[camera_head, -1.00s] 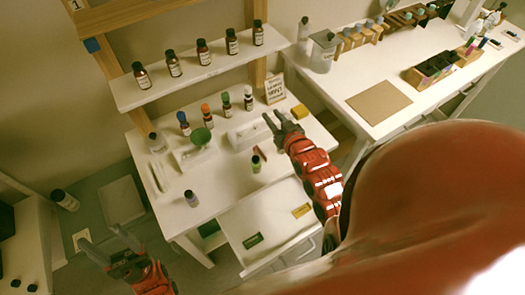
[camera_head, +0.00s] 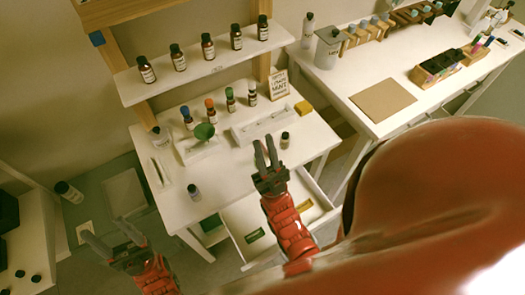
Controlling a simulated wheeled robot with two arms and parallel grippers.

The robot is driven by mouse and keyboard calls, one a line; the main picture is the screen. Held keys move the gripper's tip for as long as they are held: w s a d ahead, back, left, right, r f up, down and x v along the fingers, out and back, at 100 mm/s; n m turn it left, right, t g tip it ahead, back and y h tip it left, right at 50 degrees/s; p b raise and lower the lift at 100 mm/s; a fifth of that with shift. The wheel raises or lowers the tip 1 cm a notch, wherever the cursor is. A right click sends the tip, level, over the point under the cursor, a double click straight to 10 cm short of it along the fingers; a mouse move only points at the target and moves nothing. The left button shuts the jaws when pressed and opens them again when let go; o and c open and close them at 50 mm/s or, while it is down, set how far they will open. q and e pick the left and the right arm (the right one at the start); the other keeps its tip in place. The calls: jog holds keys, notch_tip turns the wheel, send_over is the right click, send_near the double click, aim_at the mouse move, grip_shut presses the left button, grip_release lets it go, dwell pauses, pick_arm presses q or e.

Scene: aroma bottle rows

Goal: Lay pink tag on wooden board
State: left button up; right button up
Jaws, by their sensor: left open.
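The pink tag does not show now; the spot by my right gripper where a small reddish piece lay is covered by that gripper. A flat brown board (camera_head: 383,100) lies on the white table at the right, its top bare. My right gripper (camera_head: 265,145) is over the front of the middle white table, fingers pointing away from me with a narrow gap. Whether it holds anything is unclear. My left gripper (camera_head: 105,233) is open and empty at the lower left, off the table and far from the board.
A small bottle (camera_head: 285,139) stands just right of my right gripper, and another (camera_head: 194,193) stands at the table's front left. An open drawer (camera_head: 270,215) juts out below the table.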

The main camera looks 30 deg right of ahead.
jog(key=w+d+r+m+g+h+p, duration=0.2)
jog(key=w+d+m+g+h, duration=0.3)
jog(key=w+d+h, duration=0.5)
jog(key=g+y+p, duration=0.3)
jog(key=g+y, duration=0.1)
jog(key=g, duration=1.5)
send_over(264, 147)
jog(key=s, duration=1.2)
notch_tip(264, 147, down, 22)
jog(key=shift+n, duration=0.4)
jog(key=b+x, duration=0.3)
jog(key=b, duration=0.1)
jog(key=b+x, duration=0.4)
jog(key=b, duration=0.1)
jog(key=d+b+x, duration=0.1)
jog(key=b+x, duration=0.3)
jog(key=shift+b, duration=0.35)
jog(key=shift+w+a+p, duration=0.15)
jog(key=shift+w+p, duration=0.15)
jog(key=shift+p, duration=0.3)
jog(key=shift+w+f, duration=0.4)
jog(key=shift+w, duration=0.05)
jog(key=x, duration=0.3)
jog(key=shift+a+f+p, duration=0.1)
jog(key=shift+f+p, duration=0.25)
jog(key=shift+f, duration=0.15)
jog(key=shift+w+f, duration=0.55)
grip_shut()
